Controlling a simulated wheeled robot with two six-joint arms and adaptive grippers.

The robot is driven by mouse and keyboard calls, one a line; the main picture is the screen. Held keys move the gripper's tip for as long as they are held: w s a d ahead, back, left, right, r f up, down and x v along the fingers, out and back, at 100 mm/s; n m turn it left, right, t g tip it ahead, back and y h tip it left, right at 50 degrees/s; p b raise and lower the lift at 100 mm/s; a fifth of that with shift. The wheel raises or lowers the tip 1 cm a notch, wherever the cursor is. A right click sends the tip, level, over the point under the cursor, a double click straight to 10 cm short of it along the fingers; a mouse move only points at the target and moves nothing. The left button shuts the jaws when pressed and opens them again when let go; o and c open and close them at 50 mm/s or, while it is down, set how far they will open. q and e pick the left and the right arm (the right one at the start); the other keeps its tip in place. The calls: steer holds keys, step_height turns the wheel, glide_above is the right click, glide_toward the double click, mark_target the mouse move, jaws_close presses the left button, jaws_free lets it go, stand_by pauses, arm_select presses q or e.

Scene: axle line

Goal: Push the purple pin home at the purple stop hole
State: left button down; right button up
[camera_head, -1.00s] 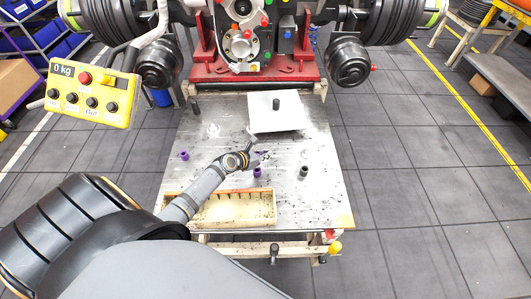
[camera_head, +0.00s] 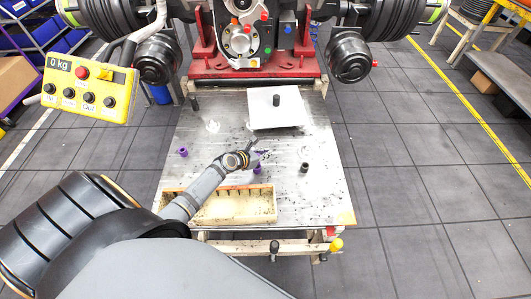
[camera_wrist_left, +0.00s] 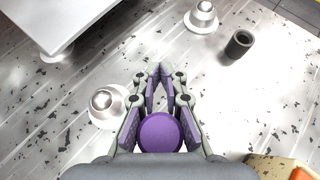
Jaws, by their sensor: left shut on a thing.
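My left gripper (camera_head: 264,152) is low over the work table, its fingers drawn together. In the left wrist view the gripper (camera_wrist_left: 159,72) has a round purple pin top (camera_wrist_left: 160,132) between its fingers, seen from above. In the head view a purple piece (camera_head: 257,169) shows just below the gripper, partly covered by it; I cannot tell whether it is the same pin. Another short purple piece (camera_head: 183,152) stands apart to the left. The purple stop hole cannot be made out, nor how deep the pin sits. My right gripper is out of view.
A black cylinder (camera_head: 303,167) stands right of the gripper. A raised pale plate (camera_head: 268,119) with a dark peg lies behind it. An open wooden tray (camera_head: 271,208) is at the table's front. The red machine stand (camera_head: 215,72) borders the back. The table's right side is clear.

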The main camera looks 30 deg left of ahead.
arm_select(q)
steer(key=shift+f+b, duration=0.4)
steer(key=shift+f, duration=0.2)
steer(key=shift+f+b, duration=0.7)
steer(key=shift+f, duration=0.15)
steer(key=c, duration=1.9)
jaws_free()
steer(key=o, duration=0.6)
steer(key=shift+f, duration=0.1)
steer(key=shift+c, duration=0.2)
steer(key=shift+s, duration=0.1)
